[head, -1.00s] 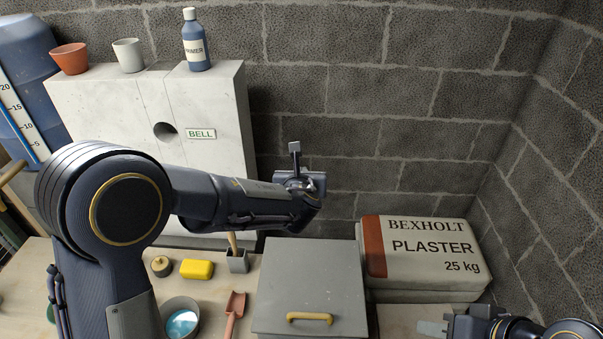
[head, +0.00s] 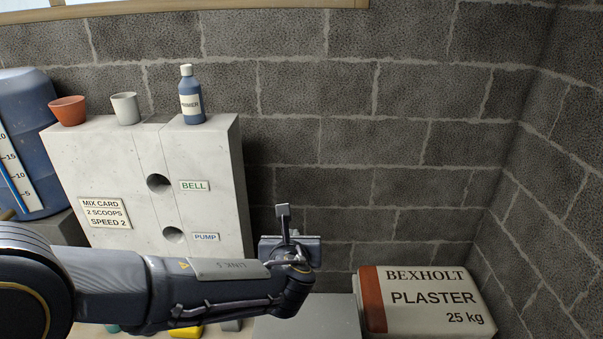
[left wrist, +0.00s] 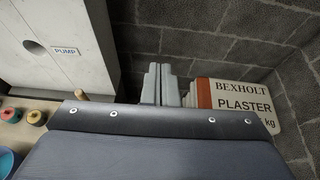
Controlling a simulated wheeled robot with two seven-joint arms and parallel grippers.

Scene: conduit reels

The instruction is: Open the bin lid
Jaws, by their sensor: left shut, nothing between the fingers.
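The grey bin lid (head: 320,325) shows at the bottom edge of the head view, left of the plaster bags. Only its back part is in view; its handle is out of view. The visible part looks flat. My left gripper (head: 284,211) is above and behind the lid's back part as seen in the head view, with its fingers pointing up. It is shut and empty, and it touches nothing that I can see. In the left wrist view grey finger-like parts (left wrist: 158,85) stand up before the wall. My right gripper is not in view.
Plaster bags (head: 425,300) lie right of the lid. A pale block (head: 150,150) with BELL and PUMP holes stands at the left, bearing an orange pot (head: 67,111), a white cup (head: 125,108) and a blue bottle (head: 191,97). The block wall (head: 420,140) closes the back.

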